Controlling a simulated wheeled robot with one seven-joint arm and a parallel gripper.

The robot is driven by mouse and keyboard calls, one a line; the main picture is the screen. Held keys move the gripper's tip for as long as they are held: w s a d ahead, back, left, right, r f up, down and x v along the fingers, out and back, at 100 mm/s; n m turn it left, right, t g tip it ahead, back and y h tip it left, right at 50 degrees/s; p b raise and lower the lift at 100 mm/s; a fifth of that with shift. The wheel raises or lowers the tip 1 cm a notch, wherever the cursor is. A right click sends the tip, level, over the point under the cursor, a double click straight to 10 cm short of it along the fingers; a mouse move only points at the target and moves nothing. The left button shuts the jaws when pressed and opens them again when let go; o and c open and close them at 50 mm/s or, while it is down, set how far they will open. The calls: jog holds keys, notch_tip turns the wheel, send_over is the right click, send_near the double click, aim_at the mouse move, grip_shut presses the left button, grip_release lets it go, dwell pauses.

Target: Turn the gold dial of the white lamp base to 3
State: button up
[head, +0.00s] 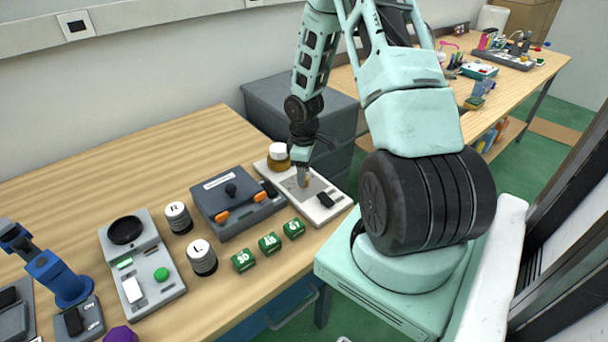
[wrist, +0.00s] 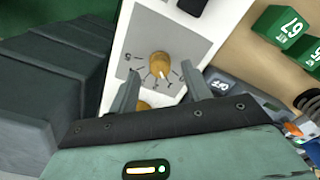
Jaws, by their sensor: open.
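The white lamp base (wrist: 203,50) has a grey panel with a round gold dial (wrist: 160,65). Dark tick lines and small numerals surround the dial, mostly too small to read. A pale mark on the dial points toward the lower ticks in the wrist view; I cannot tell at which number. My gripper (wrist: 161,75) is open, with one finger on each side of the dial; I cannot tell whether they touch it. In the head view my gripper (head: 303,181) is over the lamp base (head: 335,208), and the dial is mostly hidden.
A gold and white round piece (head: 278,157) stands at the base's back end, and a black switch (head: 325,200) at its front. A grey box with orange latches (head: 225,190) and green numbered blocks (head: 268,242) lie to the left. A dark cabinet (head: 270,105) stands behind.

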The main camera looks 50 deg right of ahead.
jog(key=shift+f, duration=0.95)
jog(key=c, duration=1)
jog(key=shift+m, duration=0.3)
jog(key=m, duration=0.5)
jog(key=shift+m+b, duration=0.3)
jog(key=shift+b, duration=0.05)
jog(key=m+b, duration=0.1)
jog(key=m, duration=0.4)
jog(key=shift+m, duration=0.4)
